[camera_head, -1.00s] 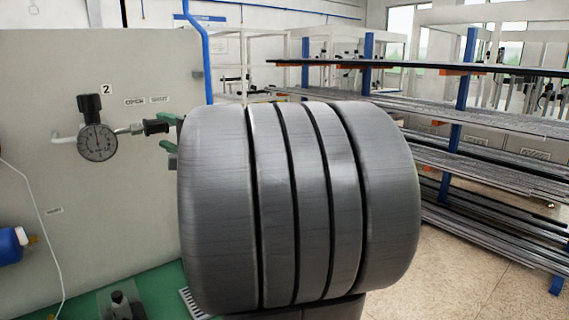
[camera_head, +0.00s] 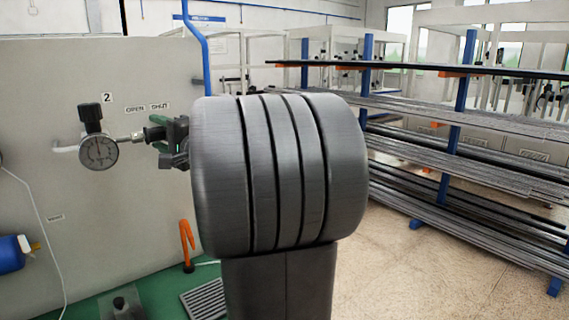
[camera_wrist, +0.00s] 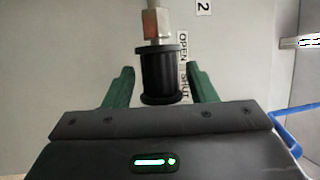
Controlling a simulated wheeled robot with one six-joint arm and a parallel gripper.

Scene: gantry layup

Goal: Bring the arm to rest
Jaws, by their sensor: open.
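My gripper (camera_head: 153,126) is at the wall panel in the head view, with its dark body and green fingers at the black valve handle by the pressure gauge (camera_head: 98,150). In the wrist view my gripper (camera_wrist: 160,72) is open. Its two green fingers stand on either side of the black ribbed handle (camera_wrist: 160,75), which hangs from a metal fitting (camera_wrist: 153,22). The left finger seems just clear of the handle; I cannot tell whether the right one touches. My large grey arm link fills the middle of the head view and hides what lies behind it.
The grey panel (camera_head: 60,240) carries OPEN and SHUT labels (camera_head: 147,108). An orange hook-shaped part (camera_head: 187,245) stands below the handle.

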